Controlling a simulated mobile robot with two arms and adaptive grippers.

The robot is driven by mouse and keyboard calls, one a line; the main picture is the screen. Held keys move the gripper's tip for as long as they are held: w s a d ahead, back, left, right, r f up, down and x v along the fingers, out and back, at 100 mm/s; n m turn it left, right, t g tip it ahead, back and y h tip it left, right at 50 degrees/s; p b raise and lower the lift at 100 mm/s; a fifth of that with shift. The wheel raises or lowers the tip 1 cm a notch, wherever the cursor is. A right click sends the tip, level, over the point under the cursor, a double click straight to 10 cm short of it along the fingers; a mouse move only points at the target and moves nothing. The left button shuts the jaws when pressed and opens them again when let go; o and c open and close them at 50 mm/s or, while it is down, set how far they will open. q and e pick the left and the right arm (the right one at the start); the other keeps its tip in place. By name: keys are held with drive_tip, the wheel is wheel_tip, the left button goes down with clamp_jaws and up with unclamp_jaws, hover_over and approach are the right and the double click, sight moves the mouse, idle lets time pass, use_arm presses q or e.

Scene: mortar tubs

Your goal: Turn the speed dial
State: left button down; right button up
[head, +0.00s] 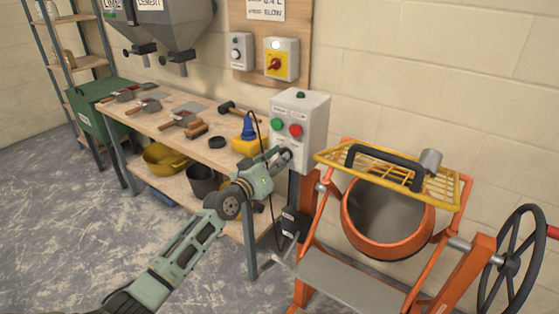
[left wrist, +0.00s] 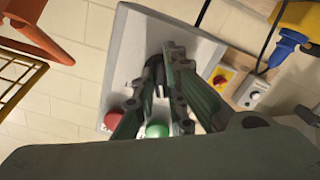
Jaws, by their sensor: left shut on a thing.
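My left gripper (head: 281,156) is at the lower front of this box, shut on the small dial (head: 287,154) there. The fingers mostly hide the dial, so its pointer cannot be read. In the left wrist view the gripper (left wrist: 165,82) reaches to the box face (left wrist: 135,55), close to the green button (left wrist: 157,130). My right gripper is not in view.
The orange mixer (head: 388,220) with its yellow grate (head: 440,190) stands right of the box. The workbench (head: 165,115) holds trowels, a mallet and a yellow-and-blue item (head: 248,135). A yellow rotary switch (head: 279,64) and a small knob box (head: 240,51) hang on the board above.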

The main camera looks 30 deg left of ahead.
use_arm(q)
drive_tip(key=shift+n, duration=0.8)
drive_tip(key=c, duration=1.8)
unclamp_jaws()
drive_tip(key=s+a, duration=0.1)
drive_tip(key=s, duration=1.1)
drive_tip(key=shift+a, duration=0.35)
drive_tip(key=shift+f, duration=0.1)
